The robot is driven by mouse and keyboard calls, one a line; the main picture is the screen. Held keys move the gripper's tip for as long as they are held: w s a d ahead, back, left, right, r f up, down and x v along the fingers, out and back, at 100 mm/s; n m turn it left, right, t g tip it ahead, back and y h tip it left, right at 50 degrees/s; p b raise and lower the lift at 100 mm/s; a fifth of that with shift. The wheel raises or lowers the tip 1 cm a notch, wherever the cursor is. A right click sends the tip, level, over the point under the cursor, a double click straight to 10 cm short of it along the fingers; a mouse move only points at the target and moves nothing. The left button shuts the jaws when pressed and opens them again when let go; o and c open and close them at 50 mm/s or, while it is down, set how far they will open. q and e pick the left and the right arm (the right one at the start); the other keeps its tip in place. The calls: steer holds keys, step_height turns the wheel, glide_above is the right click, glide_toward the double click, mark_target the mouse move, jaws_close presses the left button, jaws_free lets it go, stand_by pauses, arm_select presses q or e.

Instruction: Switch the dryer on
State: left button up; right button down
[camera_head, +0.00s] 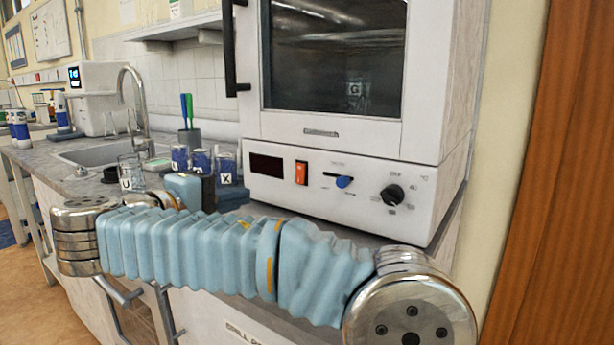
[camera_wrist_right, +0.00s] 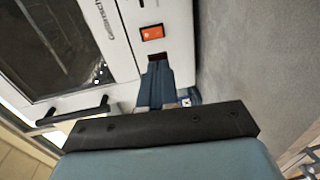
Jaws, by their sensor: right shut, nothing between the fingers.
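The dryer (camera_head: 322,130) is a white cabinet with a glass door, standing on the worktop. Its front panel carries a dark display, an orange-red rocker switch (camera_head: 301,172), a blue slider knob (camera_head: 344,182) and a black dial (camera_head: 392,195). The switch also shows in the right wrist view (camera_wrist_right: 152,33). My right gripper (camera_head: 240,194) is low in front of the panel's left end, left of the switch. In the right wrist view its shut, empty fingers (camera_wrist_right: 157,66) point toward the display, just short of the switch; contact cannot be told. My left gripper is not in view.
Labelled containers (camera_head: 201,162), a glass beaker (camera_head: 131,172) and a cup with pens (camera_head: 189,137) stand left of the dryer, close to my right gripper. A sink (camera_head: 95,152) with a tall tap is further left. The dryer's black door handle (camera_head: 230,50) sticks out.

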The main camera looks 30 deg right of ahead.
mark_target(298, 181)
steer(key=shift+d, duration=0.1)
steer(key=shift+w+d, duration=0.1)
steer(key=shift+d, duration=0.05)
steer(key=p+x, duration=0.1)
steer(key=x, duration=1.2)
steer(key=shift+w+d, duration=0.15)
steer(key=shift+d, duration=0.15)
